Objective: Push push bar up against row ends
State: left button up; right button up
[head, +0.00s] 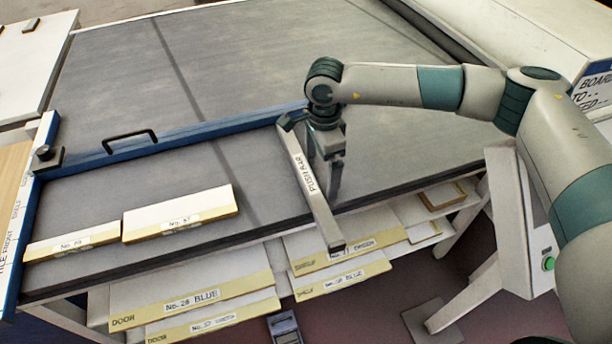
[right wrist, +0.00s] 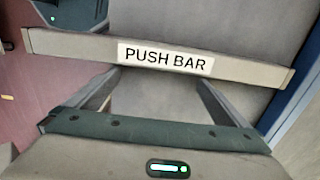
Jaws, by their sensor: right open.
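The push bar (head: 307,185) is a long pale grey bar with a "PUSH BAR" label. It lies across the dark bed, from near the blue rail to past the bed's front edge. In the right wrist view the push bar (right wrist: 240,68) crosses just beyond the fingertips. My right gripper (head: 333,175) is beside the bar on its right, fingers apart with nothing visible between them; I cannot tell whether they touch the bar. Two pale boards, one (head: 72,241) at far left and one (head: 180,212) nearer, form a row left of the bar, with bare bed between. My left gripper is not in view.
A blue rail (head: 220,127) with a black handle (head: 130,139) runs behind the boards. Yellow-edged boards (head: 190,300) lie on a shelf below the bed (head: 250,65). A white machine housing (head: 520,30) is at the upper right. The bed behind the rail is clear.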

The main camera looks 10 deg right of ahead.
aim_at(300, 176)
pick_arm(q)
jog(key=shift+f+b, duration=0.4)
pick_arm(e)
jog(key=shift+s+a, duration=0.25)
jog(key=shift+a, duration=0.9)
jog(key=shift+a, duration=0.1)
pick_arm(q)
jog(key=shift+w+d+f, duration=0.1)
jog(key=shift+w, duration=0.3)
pick_arm(e)
jog(key=shift+a, duration=0.25)
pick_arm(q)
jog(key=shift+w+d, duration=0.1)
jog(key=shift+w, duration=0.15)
pick_arm(e)
jog(key=shift+s+a, duration=0.1)
jog(key=shift+a, duration=0.15)
jog(key=shift+a+b, duration=0.2)
jog(key=shift+b, duration=0.1)
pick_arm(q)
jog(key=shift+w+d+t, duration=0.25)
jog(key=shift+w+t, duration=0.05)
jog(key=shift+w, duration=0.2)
pick_arm(e)
jog(key=shift+s+a, duration=0.1)
jog(key=shift+a, duration=0.1)
